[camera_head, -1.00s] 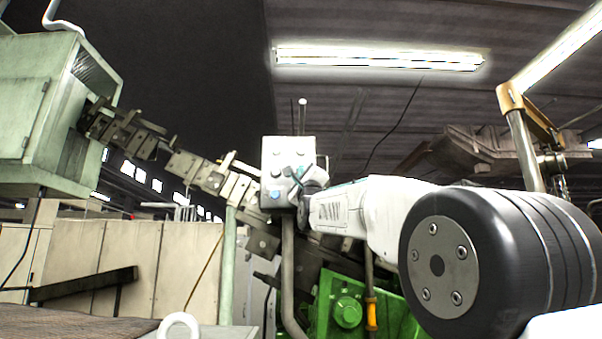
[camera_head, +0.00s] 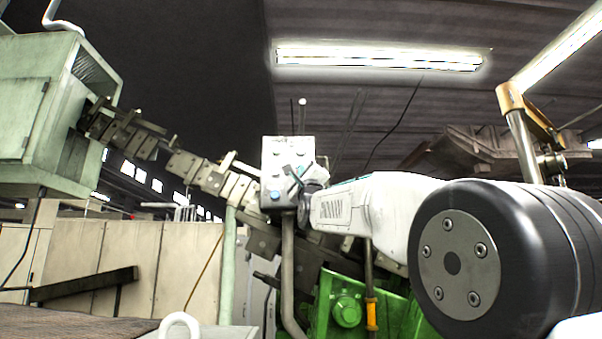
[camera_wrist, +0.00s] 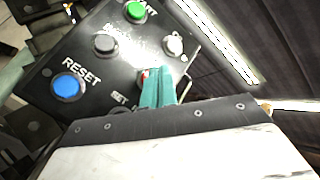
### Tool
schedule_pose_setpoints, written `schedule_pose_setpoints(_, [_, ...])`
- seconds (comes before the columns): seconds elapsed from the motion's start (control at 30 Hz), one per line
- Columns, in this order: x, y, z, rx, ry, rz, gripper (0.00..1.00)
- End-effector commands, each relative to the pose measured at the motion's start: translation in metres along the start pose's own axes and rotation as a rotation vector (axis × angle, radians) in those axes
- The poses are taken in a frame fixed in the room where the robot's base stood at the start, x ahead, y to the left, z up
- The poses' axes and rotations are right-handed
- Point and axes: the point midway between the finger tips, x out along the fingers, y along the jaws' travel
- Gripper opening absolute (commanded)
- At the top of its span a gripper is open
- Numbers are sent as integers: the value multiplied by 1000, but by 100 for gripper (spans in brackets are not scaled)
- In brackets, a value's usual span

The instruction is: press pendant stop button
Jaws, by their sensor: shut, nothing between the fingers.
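The pendant (camera_head: 272,152) is a light grey box with several buttons on a post in the middle of the head view. In the wrist view its panel (camera_wrist: 42,98) looks dark and tilted. It carries a blue button (camera_wrist: 67,86) marked RESET, a green button (camera_wrist: 135,10), a grey button (camera_wrist: 105,43) and a pale knob (camera_wrist: 173,43). A small patch of red (camera_wrist: 146,73) shows at the fingertips, mostly hidden by them; its label is not readable. My gripper (camera_wrist: 158,72) has teal fingers closed together and empty, at the panel over the red patch. I cannot tell if they touch it. My gripper (camera_head: 292,172) covers the pendant's right side.
A slanted chain conveyor (camera_head: 190,165) runs behind the pendant from a green cabinet (camera_head: 25,110). A green machine part (camera_head: 345,308) stands below. A yellow-banded pipe (camera_head: 371,312) rises under my arm. Pale panels (camera_head: 130,255) stand at left.

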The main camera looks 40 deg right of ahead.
Motion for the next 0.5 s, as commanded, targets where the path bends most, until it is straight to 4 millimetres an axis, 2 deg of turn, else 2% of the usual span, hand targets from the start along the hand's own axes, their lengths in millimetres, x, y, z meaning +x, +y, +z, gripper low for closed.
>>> schedule_pose_setpoints(0.27, [-1,0,1,0,0,0,0])
schedule_pose_setpoints(0.5, [-15,-12,12,1,-2,0,0])
